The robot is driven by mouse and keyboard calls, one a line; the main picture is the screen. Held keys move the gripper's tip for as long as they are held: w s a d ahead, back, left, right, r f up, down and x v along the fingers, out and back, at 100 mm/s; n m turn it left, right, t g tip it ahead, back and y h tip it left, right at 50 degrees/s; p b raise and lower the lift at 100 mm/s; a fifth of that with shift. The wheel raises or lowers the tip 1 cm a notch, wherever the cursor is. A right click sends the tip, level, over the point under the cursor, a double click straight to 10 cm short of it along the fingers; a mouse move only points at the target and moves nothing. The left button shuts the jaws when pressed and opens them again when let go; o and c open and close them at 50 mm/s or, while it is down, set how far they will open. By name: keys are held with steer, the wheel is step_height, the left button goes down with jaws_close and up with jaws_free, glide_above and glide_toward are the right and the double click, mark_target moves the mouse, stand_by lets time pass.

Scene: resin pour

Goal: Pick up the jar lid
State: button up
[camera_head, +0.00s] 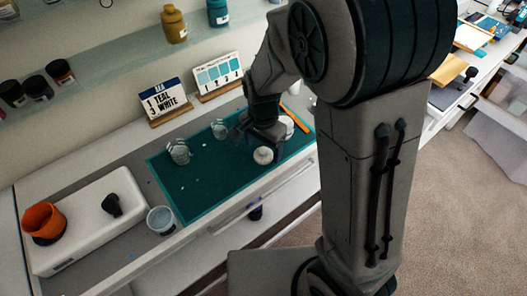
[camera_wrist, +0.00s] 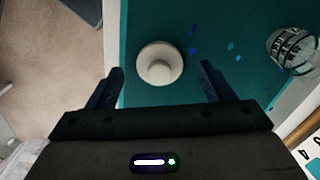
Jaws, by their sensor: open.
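A round white lid-like piece (camera_wrist: 160,64), the likely jar lid, lies on the teal mat in the wrist view. It also shows in the head view (camera_head: 263,155), just below my gripper. My gripper (camera_wrist: 162,82) is open, with one dark finger on each side of the lid's near edge and nothing between the fingertips touching it. A clear glass jar (camera_wrist: 290,48) with dark markings stands to the right in the wrist view. In the head view two glass jars stand on the mat, one at the left (camera_head: 179,151) and one farther back (camera_head: 219,129).
The teal mat (camera_head: 200,196) covers the middle of the counter. A clear cup (camera_head: 161,220) and a white box (camera_head: 85,225) bearing an orange cup (camera_head: 43,221) stand at the left. Two sign cards (camera_head: 167,97) (camera_head: 217,72) stand behind. An orange stick (camera_head: 295,119) lies at the back right.

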steer(key=shift+f, duration=0.55)
steer(key=c, duration=1)
steer(key=shift+c, duration=0.2)
steer(key=shift+r, duration=0.1)
